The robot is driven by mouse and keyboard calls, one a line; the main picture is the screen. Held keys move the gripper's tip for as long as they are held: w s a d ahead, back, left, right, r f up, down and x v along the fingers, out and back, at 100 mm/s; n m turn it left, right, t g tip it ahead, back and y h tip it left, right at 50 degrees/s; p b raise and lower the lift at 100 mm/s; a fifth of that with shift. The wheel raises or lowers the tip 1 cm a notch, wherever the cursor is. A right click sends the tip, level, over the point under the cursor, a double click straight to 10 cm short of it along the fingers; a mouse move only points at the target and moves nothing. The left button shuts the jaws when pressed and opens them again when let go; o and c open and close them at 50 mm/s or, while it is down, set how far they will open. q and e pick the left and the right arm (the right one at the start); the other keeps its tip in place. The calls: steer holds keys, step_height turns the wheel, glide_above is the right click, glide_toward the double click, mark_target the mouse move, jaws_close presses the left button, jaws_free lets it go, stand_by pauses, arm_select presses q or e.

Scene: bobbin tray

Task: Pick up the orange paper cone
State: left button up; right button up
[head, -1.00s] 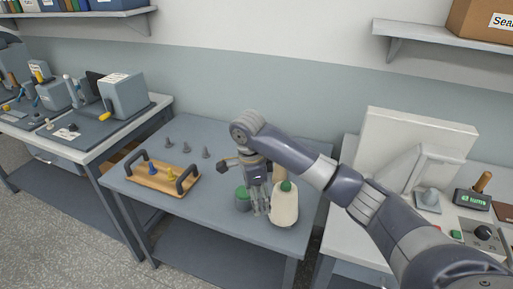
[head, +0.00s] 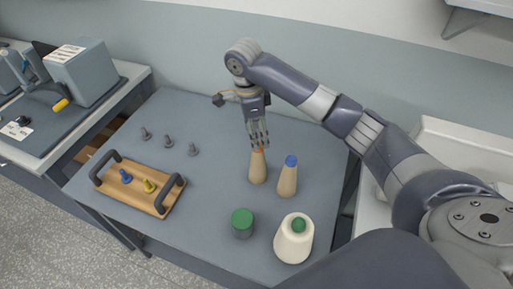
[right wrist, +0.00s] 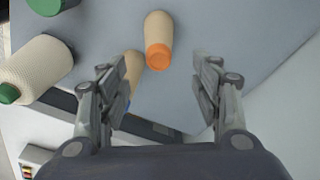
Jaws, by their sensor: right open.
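The orange paper cone (head: 258,170) is a tan cone with an orange tip, standing upright near the middle of the table. In the right wrist view its orange end (right wrist: 159,57) lies between and beyond the fingertips. My right gripper (head: 258,142) points down just above the cone, overlapping its tip in the head view. In the right wrist view the right gripper (right wrist: 157,75) is open with nothing between its pads. I cannot tell whether a finger touches the cone. My left gripper is not in view.
A blue-tipped cone (head: 287,178) stands close at the right. A cream yarn cone (head: 293,242) and a green-topped grey container (head: 242,225) stand nearer the front.

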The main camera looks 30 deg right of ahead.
mark_target(260, 154)
steer(key=f, duration=0.2)
steer(key=s+f, duration=0.1)
steer(key=shift+d+f+p, duration=0.25)
steer(key=shift+f+p, duration=0.1)
steer(key=shift+f, duration=0.35)
steer(key=f, duration=0.1)
steer(key=f+p, duration=0.1)
steer(key=f, duration=0.3)
steer(key=shift+w+d+p, duration=0.2)
steer(key=shift+w+p, duration=0.1)
steer(key=shift+p, duration=0.1)
steer(key=shift+f, duration=0.35)
steer(key=shift+c, duration=0.3)
steer(key=c, duration=0.9)
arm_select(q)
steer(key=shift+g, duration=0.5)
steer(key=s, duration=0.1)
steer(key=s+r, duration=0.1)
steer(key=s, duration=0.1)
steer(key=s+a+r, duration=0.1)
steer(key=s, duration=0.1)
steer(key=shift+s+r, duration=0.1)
arm_select(e)
steer(key=shift+c, duration=0.5)
